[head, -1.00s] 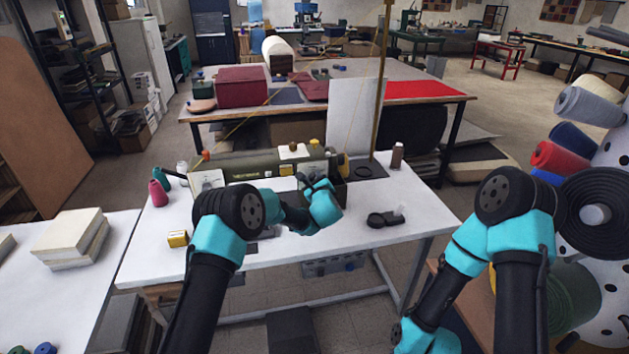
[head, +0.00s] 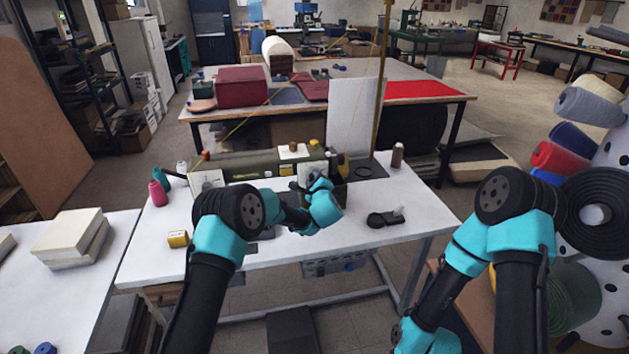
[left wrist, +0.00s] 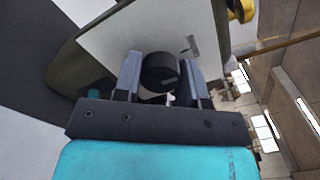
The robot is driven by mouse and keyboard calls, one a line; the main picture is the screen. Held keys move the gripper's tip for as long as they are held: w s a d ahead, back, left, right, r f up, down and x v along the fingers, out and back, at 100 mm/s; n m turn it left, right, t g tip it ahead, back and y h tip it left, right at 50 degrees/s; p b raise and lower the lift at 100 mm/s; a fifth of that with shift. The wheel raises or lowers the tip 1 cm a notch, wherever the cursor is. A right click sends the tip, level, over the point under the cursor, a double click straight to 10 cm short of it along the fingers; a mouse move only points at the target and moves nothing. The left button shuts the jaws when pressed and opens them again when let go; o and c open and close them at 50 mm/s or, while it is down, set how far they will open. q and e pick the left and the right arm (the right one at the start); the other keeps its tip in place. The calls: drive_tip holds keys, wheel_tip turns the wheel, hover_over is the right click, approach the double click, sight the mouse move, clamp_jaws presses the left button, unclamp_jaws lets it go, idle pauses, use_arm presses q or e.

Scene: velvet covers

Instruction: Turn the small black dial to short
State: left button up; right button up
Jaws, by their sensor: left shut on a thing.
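The small black dial (left wrist: 160,72) sits on the pale face plate (left wrist: 120,42) of the sewing machine, seen close in the left wrist view. My left gripper (left wrist: 163,80) has one finger on each side of the dial and is shut on it. The lettering around the dial is too small or hidden to read. In the head view the olive-green sewing machine (head: 240,167) stands on the white table, and my left gripper (head: 308,186) is at its right end. My arm hides the dial there. Only links of my right arm show; its gripper is out of frame.
On the white table (head: 400,230) are a pink bottle (head: 157,193), a yellow box (head: 178,239), a brown spool (head: 397,155) and a black round object (head: 382,218). A yellow knob (left wrist: 240,10) is near the plate.

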use_arm(q)
drive_tip(key=o, duration=0.9)
drive_tip(key=v, duration=1.7)
drive_tip(key=shift+s, duration=0.2)
